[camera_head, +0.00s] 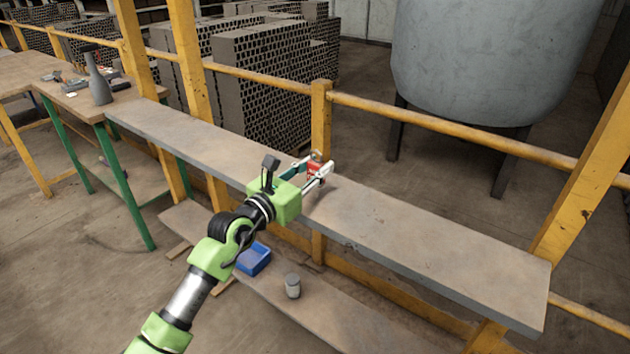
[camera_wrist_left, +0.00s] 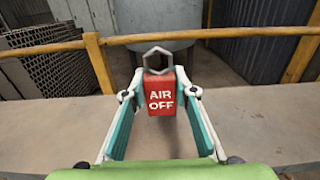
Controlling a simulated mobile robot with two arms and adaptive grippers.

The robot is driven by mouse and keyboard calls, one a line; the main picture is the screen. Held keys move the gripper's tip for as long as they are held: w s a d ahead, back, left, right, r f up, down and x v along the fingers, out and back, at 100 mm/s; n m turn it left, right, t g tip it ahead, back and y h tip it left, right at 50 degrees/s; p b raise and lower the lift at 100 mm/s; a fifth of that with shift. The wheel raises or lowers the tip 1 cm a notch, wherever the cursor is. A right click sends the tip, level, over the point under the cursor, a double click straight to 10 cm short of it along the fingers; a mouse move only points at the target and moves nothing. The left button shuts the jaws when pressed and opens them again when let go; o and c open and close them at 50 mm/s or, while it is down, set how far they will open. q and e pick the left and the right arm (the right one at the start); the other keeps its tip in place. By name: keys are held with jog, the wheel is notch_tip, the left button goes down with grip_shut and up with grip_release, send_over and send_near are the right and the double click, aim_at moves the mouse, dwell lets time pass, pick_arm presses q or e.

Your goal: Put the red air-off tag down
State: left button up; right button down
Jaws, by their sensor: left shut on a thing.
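The red air-off tag (camera_wrist_left: 160,92) is a small red block with white "AIR OFF" lettering and a grey hexagonal ring on top. My left gripper (camera_wrist_left: 158,90) is shut on the tag, one finger on each side. In the head view the gripper (camera_head: 318,170) holds the tag (camera_head: 315,167) over the upper grey shelf (camera_head: 420,230), near the yellow post. I cannot tell whether the tag's underside touches the shelf. My right gripper is not in view.
A yellow post (camera_head: 321,115) and rail (camera_head: 440,118) stand behind the shelf. The upper shelf is clear on both sides. A blue bin (camera_head: 254,259) and a grey jar (camera_head: 292,286) are on the lower plank. A wooden bench with a grey bottle (camera_head: 97,80) stands at left.

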pick_arm(q)
jog(key=shift+w+f, duration=0.25)
jog(key=shift+f, duration=0.05)
jog(key=shift+w+f, duration=0.1)
jog(key=shift+f, duration=1.5)
jog(key=shift+f+b, duration=0.25)
jog(key=shift+b, duration=0.05)
jog(key=o, duration=1)
jog(key=shift+r, duration=0.15)
jog(key=shift+r+p, duration=0.25)
jog(key=shift+p, duration=0.05)
jog(key=v, duration=1.2)
